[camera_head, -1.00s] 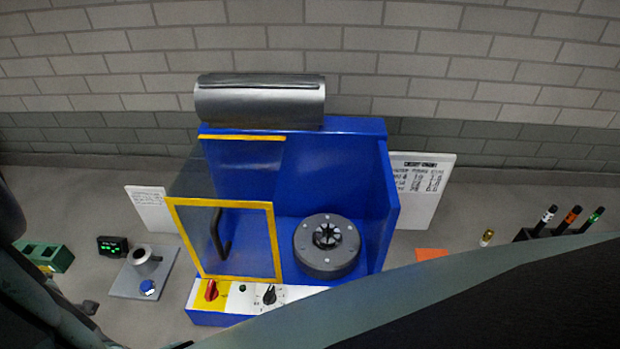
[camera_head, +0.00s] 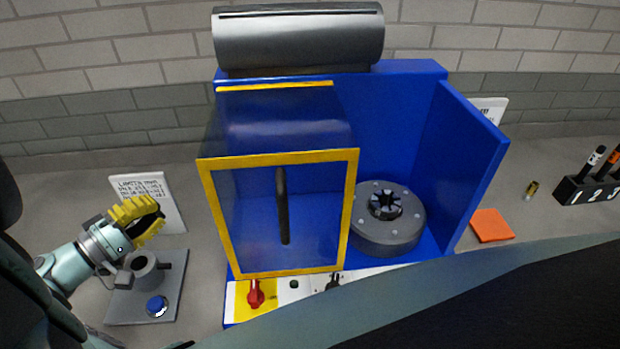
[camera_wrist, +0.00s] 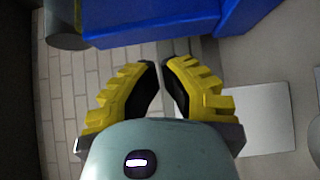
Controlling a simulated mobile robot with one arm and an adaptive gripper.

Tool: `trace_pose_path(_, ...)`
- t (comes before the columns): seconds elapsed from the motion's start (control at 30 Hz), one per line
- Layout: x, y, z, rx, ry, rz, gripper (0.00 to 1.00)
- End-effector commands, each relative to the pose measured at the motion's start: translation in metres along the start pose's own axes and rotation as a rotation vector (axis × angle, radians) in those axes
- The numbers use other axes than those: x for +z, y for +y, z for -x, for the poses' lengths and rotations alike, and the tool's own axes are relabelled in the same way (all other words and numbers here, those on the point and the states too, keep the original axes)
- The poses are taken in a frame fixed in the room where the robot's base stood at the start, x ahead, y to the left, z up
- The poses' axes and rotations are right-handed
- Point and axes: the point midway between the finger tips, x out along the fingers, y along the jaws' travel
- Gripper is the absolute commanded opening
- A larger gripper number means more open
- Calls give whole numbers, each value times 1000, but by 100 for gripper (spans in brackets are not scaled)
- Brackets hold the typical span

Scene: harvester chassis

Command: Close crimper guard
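The crimper guard (camera_head: 315,215) is a clear box-like cover with a yellow front frame and a dark vertical handle (camera_head: 282,205). It stands at the left part of the blue crimper (camera_head: 420,110). The round grey crimp head (camera_head: 388,240) sits to its right, uncovered by the guard. My gripper (camera_head: 160,215) has yellow fingers and is left of the guard, apart from it, above a small grey fixture. In the wrist view, the fingertips of my gripper (camera_wrist: 161,65) come together almost touching, with nothing between them. The wrist view shows blue crimper surfaces at the top.
A grey base plate (camera_head: 125,305) with an upright cylinder and a blue button lies below my gripper. A white sign (camera_head: 165,190) leans behind it. The crimper's front panel has a red switch (camera_head: 255,295). An orange pad (camera_head: 491,225) and a black numbered rack (camera_head: 590,190) are at the right.

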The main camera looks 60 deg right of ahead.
Motion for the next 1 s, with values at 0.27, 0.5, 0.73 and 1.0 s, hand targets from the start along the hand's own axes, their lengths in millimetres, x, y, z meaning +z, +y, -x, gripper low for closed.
trace_pose_path(0.27,3,6,-45,4,-14,6,0)
trace_pose_path(0.5,2,3,-90,1,-10,4,0)
trace_pose_path(0.73,20,4,-117,-2,-9,7,0)
trace_pose_path(1.0,30,0,-128,-3,-4,1,0)
